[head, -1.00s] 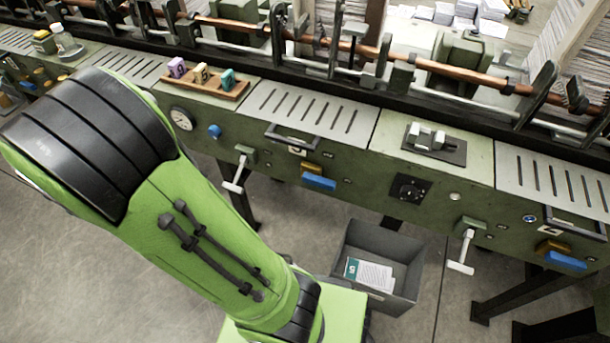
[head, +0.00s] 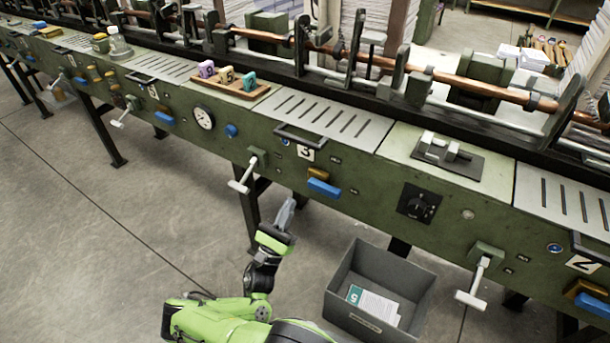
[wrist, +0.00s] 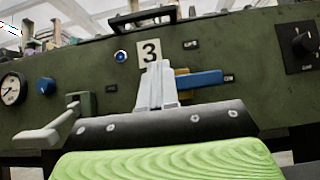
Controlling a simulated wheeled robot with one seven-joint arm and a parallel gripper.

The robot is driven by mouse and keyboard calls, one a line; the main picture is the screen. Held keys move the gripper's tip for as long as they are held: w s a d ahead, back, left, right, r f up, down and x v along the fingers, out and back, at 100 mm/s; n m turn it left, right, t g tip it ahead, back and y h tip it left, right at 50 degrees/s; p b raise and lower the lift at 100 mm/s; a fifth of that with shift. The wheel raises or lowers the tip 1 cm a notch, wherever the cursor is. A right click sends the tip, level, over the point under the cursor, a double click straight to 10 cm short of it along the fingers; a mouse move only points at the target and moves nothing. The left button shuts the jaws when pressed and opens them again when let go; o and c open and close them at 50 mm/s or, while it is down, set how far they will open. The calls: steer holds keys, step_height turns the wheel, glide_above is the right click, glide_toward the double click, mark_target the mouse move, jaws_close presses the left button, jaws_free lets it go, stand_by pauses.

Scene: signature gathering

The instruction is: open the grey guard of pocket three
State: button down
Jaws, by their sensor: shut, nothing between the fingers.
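The grey guard (head: 335,118) of pocket three is a slotted plate on top of the green machine, lying flat and closed. Its black bar handle (head: 300,136) runs along the front edge, above the "3" label (head: 306,154). The handle also shows in the wrist view (wrist: 143,18), at the top. My gripper (head: 288,205) is shut and empty, low in front of the machine's front panel, below and apart from the handle. In the wrist view the closed fingers (wrist: 157,75) point up towards the "3" label and cover part of the panel beside the blue paddle.
Below the label are a yellow tab (head: 318,173) and a blue paddle (head: 324,188). A white-handled lever (head: 243,178) sticks out to the left. A grey bin (head: 380,290) with papers stands on the floor at right. The floor at left is clear.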

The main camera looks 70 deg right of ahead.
steer(key=a+r+p+x, duration=0.2)
steer(key=p+x, duration=0.2)
steer(key=x, duration=0.8)
steer(key=shift+d+r, duration=0.3)
steer(key=shift+r, duration=0.05)
steer(key=shift+w+p, duration=0.1)
steer(key=shift+p, duration=0.2)
